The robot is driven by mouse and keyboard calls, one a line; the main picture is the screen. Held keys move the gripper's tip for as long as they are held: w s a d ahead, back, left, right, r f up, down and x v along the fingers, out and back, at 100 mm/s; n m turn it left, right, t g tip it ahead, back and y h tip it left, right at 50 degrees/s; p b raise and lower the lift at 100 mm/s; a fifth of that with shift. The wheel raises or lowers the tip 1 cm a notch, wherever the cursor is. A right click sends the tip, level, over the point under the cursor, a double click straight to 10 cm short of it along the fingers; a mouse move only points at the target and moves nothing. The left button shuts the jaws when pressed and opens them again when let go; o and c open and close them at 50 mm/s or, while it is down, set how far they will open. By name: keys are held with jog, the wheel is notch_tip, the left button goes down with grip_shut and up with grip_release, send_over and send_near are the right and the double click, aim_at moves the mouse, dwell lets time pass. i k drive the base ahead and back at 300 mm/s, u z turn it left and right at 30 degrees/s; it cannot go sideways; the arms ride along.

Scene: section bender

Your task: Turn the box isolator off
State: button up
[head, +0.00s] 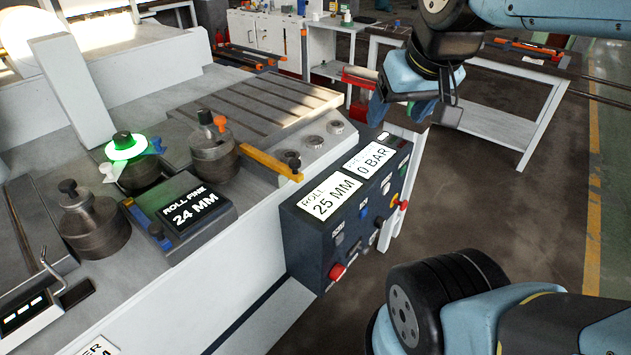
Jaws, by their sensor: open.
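The dark control box (306,236) hangs on the front of the white bender, with lit displays reading 25 MM and 0 BAR on its sloped top. Its front panel carries several small controls. A red-and-yellow control (396,202) sits near its right end, and a red knob (337,272) sits low at its left end. The labels are too small to tell which one is the isolator, and its setting cannot be read. My gripper (416,110) is open and empty, above and beyond the right end of the box, apart from it.
A table (530,90) stands behind my gripper.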

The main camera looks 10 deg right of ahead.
aim_at(337, 271)
jog(key=z, duration=0.85)
jog(key=k, duration=1.4)
jog(key=u, duration=0.9)
jog(key=i, duration=1)
jog(key=z, duration=0.05)
